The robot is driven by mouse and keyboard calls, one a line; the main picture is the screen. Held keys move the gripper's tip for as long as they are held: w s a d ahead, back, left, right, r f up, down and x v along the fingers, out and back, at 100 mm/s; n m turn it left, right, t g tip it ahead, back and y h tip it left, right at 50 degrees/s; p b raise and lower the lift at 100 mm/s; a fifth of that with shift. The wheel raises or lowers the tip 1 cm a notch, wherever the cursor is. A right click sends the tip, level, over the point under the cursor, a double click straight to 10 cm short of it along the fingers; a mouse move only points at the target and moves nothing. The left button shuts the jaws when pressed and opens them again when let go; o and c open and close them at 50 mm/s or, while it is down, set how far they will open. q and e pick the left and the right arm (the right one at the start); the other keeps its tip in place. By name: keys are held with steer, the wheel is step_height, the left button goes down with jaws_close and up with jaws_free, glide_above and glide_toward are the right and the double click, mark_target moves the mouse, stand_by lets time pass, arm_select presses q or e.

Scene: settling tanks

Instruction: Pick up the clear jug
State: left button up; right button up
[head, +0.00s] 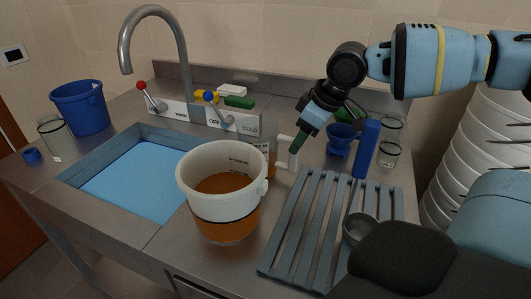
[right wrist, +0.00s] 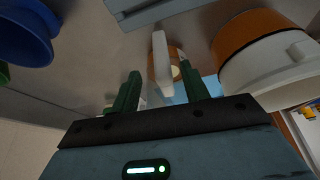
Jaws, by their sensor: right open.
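The clear jug (head: 264,147) stands on the steel counter behind the white bucket, which hides much of it. It holds something orange-brown, and its pale handle (head: 286,152) points right, towards my right gripper. I cannot tell whether the fingers touch the handle. My left gripper is not in view.
A white bucket (head: 222,165) of brown liquid stands close in front of the jug. A slatted drainer (head: 305,225) lies to the right. A blue funnel (head: 341,139), a blue cylinder (head: 366,148) and glass beakers stand behind it. The tap (head: 155,12) arches over the blue basin (head: 135,185).

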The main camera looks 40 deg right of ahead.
mark_target(268, 152)
steer(key=shift+w+a+b+x, duration=0.15)
steer(key=shift+b+x, duration=0.05)
steer(key=shift+x, duration=0.9)
steer(key=shift+w+a+b+x, duration=0.15)
steer(key=shift+w+x, duration=0.05)
steer(key=shift+x, duration=0.95)
steer(key=shift+r, duration=0.25)
steer(key=shift+c, duration=0.3)
jaws_close()
